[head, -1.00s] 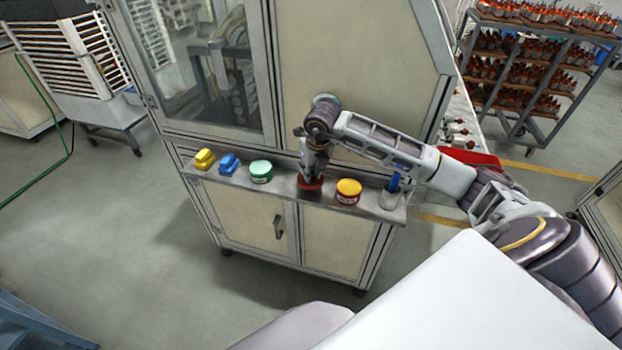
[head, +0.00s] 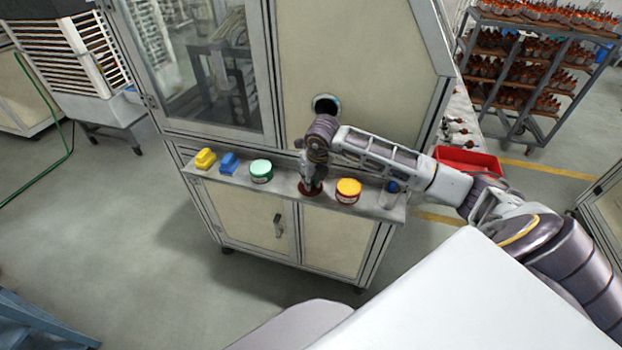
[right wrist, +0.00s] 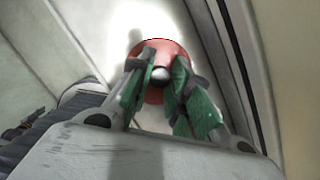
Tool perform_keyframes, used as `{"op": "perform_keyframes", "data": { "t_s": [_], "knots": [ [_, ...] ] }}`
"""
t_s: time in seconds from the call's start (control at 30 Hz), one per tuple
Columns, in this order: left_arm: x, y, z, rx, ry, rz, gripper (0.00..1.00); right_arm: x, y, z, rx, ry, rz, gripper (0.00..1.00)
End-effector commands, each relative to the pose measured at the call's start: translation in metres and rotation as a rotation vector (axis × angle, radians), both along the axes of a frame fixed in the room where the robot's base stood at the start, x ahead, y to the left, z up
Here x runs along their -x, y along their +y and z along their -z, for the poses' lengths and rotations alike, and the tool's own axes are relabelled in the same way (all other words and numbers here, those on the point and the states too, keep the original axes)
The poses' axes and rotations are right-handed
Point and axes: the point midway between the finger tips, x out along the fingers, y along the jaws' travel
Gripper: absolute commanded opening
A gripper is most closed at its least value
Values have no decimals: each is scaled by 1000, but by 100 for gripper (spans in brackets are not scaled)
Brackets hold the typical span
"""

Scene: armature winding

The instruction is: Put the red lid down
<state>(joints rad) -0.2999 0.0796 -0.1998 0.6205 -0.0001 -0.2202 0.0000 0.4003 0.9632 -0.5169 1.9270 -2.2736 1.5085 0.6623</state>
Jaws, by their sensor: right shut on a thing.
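The round red lid (head: 309,190) is at the shelf (head: 281,182) of the machine, between the green-topped tin (head: 261,170) and the yellow-topped red tin (head: 348,190). It looks level, on or just above the shelf surface; I cannot tell which. My right gripper (head: 311,182) points down over it. In the right wrist view the green-padded fingers of this gripper (right wrist: 159,72) are shut on the dark knob of the red lid (right wrist: 153,48). My left gripper is not in view.
A yellow block (head: 205,158) and a blue block (head: 229,162) stand at the shelf's left end. A blue-topped object (head: 391,187) is at its right end, partly behind my arm. A red bin (head: 468,160) stands beyond. A round hole (head: 326,104) is in the panel above.

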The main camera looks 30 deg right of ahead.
Motion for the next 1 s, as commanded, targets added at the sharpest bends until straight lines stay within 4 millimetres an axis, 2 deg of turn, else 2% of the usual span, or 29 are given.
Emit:
{"op": "perform_keyframes", "data": {
  "t_s": [0.33, 0.37, 0.5, 1.0],
  "knots": [
    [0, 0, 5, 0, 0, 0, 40, 0, 0, 4, 1, -1, 0, 3],
    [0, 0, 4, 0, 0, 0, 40, 0, 0, 3, 0, 0, 0, 23],
    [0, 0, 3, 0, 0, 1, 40, 0, 0, 3, 0, 0, 0, 41],
    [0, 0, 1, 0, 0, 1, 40, 0, 0, 0, 0, 0, 0, 41]
  ]
}}
